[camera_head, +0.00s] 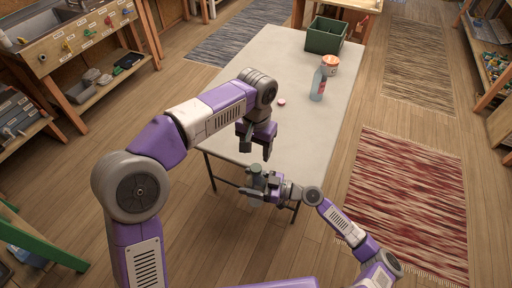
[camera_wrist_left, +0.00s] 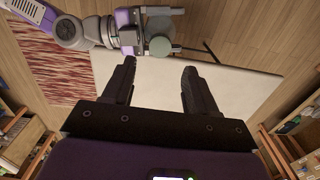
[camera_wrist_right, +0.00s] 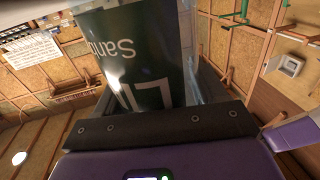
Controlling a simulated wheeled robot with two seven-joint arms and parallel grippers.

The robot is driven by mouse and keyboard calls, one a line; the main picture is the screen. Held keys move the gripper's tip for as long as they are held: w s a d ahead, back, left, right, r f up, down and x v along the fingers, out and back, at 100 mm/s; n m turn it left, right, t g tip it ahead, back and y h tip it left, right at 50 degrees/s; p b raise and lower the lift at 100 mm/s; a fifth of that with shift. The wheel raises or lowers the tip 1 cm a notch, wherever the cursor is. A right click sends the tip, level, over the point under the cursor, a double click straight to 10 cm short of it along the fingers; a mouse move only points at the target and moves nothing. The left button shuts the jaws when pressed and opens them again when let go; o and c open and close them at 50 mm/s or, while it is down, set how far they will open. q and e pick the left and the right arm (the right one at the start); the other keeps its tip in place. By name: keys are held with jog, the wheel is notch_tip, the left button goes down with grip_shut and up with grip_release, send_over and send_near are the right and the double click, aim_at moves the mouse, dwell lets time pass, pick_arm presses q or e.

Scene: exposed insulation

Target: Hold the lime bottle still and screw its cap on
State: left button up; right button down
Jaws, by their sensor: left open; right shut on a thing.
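The lime bottle is the dark green one with pale lettering that fills the upper middle of the right wrist view (camera_wrist_right: 145,55). My right gripper (camera_head: 262,184) is shut on it, near the table's front edge. In the left wrist view the bottle's round grey-green top (camera_wrist_left: 160,46) faces up; I cannot tell whether this is the cap. My left gripper (camera_head: 257,150) is open, above and behind the bottle in the head view. Its fingers (camera_wrist_left: 159,70) are apart with nothing between them.
A small pinkish-white disc (camera_head: 281,101) lies on the pale table (camera_head: 240,174). Farther back stand a clear blue bottle with a red label (camera_head: 318,85), a jar with an orange lid (camera_head: 330,64) and a green crate (camera_head: 322,43). The table's middle is mostly clear.

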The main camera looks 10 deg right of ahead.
aim_at(256, 167)
dwell(0.4)
pick_arm(q)
jog(key=shift+f, duration=4)
grip_shut()
jog(key=shift+o, duration=0.7)
grip_release()
jog(key=shift+r, duration=0.15)
notch_tip(256, 167, up, 12)
jog(key=shift+f, duration=0.2)
